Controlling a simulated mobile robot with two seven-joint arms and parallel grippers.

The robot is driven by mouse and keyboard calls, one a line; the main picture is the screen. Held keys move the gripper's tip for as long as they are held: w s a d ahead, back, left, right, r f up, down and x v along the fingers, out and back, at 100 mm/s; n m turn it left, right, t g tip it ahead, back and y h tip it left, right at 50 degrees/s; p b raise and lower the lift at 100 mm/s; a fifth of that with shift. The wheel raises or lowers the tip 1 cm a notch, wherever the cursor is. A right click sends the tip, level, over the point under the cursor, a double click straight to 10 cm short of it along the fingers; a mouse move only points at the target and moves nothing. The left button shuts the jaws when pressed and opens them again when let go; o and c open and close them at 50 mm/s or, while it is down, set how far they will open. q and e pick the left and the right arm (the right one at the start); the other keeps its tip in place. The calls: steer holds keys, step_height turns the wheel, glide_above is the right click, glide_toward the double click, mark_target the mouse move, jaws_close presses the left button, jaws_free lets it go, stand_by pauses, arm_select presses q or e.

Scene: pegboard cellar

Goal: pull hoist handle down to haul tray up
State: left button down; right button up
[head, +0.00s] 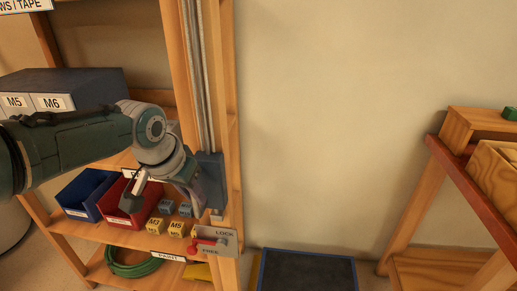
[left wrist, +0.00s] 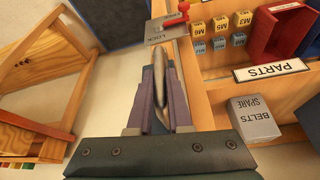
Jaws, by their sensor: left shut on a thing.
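My left gripper (head: 197,182) is at the shelf's right-hand post, in front of a blue-grey block (head: 212,172) on the upright rails (head: 202,80). In the left wrist view its two purple-grey fingers (left wrist: 161,95) are shut on a slim grey piece, the hoist handle (left wrist: 158,72). The arm hides much of the handle in the head view. A plate marked LOCK and FREE (head: 225,238) with a red lever (head: 205,243) is below the gripper; the lever points left. A dark square (head: 305,272) lies low by the wall; I cannot tell whether it is the tray. My right gripper is out of view.
The wooden shelf holds a blue bin (head: 85,190), a red bin (head: 125,203), several small yellow and blue blocks (head: 176,228) and a green coil (head: 133,262). A wooden bench (head: 440,180) stands at the right. The wall between is clear.

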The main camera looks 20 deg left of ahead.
arm_select(q)
steer(key=shift+s+f+b, duration=0.1)
steer(key=shift+f+b, duration=0.45)
steer(key=shift+f, duration=0.6)
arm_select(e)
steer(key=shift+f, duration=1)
arm_select(q)
steer(key=shift+a, duration=0.1)
steer(key=c, duration=0.8)
jaws_free()
steer(key=shift+c, duration=0.2)
steer(key=shift+r, duration=0.1)
steer(key=shift+r, duration=0.1)
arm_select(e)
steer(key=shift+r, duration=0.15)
arm_select(q)
steer(key=p+v, duration=0.6)
steer(key=v, duration=0.3)
steer(key=shift+r, duration=0.3)
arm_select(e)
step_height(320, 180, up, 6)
arm_select(q)
steer(key=shift+s, duration=0.1)
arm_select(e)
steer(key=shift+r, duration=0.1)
